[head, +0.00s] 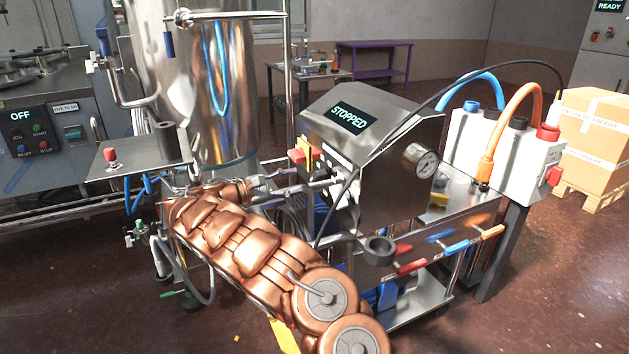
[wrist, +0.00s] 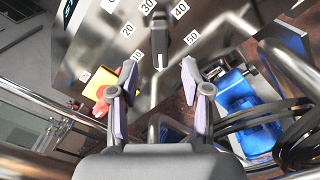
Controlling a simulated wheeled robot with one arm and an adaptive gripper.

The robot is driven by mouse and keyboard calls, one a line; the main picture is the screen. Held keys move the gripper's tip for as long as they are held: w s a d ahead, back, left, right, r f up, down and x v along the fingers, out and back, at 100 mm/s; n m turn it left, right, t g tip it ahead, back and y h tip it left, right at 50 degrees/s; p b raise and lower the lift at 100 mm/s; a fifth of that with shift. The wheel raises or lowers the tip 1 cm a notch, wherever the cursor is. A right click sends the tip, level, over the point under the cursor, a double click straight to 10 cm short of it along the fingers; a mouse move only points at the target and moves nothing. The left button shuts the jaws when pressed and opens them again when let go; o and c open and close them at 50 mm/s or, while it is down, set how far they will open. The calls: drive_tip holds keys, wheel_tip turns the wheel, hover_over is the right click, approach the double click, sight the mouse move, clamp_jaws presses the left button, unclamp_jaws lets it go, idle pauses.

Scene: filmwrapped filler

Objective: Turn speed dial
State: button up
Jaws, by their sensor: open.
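The speed dial (wrist: 162,42) is a dark knob with a pale pointer line, on a metal panel with number labels from 10 to 50 around it. It shows at the top centre of the wrist view. My gripper (wrist: 159,68) is open, with one finger at each side below the dial and a clear gap between them. The fingertips look just short of the knob; I cannot tell the exact depth. In the head view, my gripper (head: 308,184) points at the left face of the metal control box (head: 385,150), whose screen (head: 349,118) reads STOPPED. My copper-coloured arm covers the area in front.
A red and yellow control (wrist: 101,100) sits left of the fingers in the wrist view. A black cable (head: 352,190) hangs beside the box. A steel hopper (head: 215,90) stands behind the arm. Red, blue and orange handles (head: 450,250) jut out at the right.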

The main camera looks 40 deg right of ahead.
sight(314, 177)
drive_tip(key=x, duration=0.7)
drive_tip(key=shift+s+d, duration=0.1)
drive_tip(key=shift+d, duration=0.05)
clamp_jaws()
idle(0.3)
